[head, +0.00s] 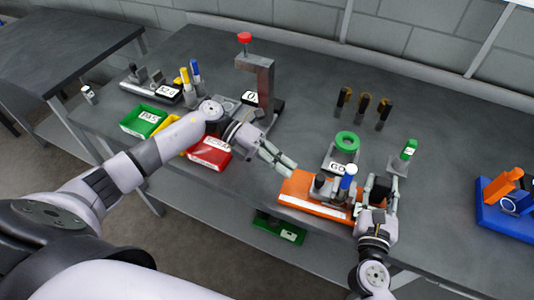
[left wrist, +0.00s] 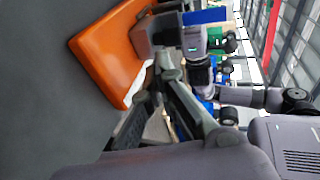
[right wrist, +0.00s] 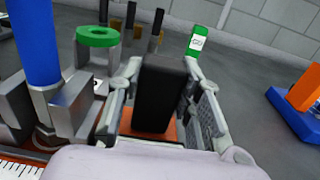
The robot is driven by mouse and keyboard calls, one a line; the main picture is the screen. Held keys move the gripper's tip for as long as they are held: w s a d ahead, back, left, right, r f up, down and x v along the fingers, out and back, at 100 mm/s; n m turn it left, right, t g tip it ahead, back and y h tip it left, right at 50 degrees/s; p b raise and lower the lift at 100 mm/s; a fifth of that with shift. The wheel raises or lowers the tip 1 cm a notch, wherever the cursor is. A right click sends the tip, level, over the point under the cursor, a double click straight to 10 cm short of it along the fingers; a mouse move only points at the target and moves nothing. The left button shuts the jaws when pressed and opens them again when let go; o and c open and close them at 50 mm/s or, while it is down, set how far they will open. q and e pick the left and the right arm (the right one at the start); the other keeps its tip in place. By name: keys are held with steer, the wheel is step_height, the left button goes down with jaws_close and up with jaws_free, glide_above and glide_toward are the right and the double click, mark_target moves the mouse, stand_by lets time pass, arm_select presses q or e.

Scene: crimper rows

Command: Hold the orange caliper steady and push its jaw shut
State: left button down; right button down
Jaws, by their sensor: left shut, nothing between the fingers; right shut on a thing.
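The orange caliper (head: 300,188) lies near the front edge of the bench, with a white scale strip along its front. Metal jaw blocks (head: 323,186) and a blue-topped post (head: 348,176) stand on it. The post is large at the left of the right wrist view (right wrist: 38,45). My right gripper (head: 378,188) is shut on the caliper's dark upright block (right wrist: 160,95) at its right end. My left gripper (head: 291,166) is shut and empty by the caliper's left end; the orange body also shows in the left wrist view (left wrist: 105,55). Whether its fingertips touch the caliper is unclear.
A green ring gauge (head: 347,141) and a green tagged stand (head: 408,150) are behind the caliper. A blue base with orange parts (head: 505,212) is at the right. A red bin (head: 209,153), a green bin (head: 143,121) and a red-knobbed press (head: 258,75) stand at the left.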

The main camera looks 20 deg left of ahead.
mark_target(302, 191)
arm_select(q)
steer(key=shift+s+d+f, duration=0.1)
steer(key=shift+d, duration=1.1)
steer(key=shift+s+d+f, duration=0.1)
steer(key=shift+d, duration=1.1)
steer(key=shift+d, duration=0.5)
arm_select(e)
steer(key=shift+a, duration=0.15)
arm_select(q)
steer(key=f+v, duration=0.1)
steer(key=v, duration=1.3)
steer(key=shift+a, duration=0.25)
steer(key=shift+w, duration=0.1)
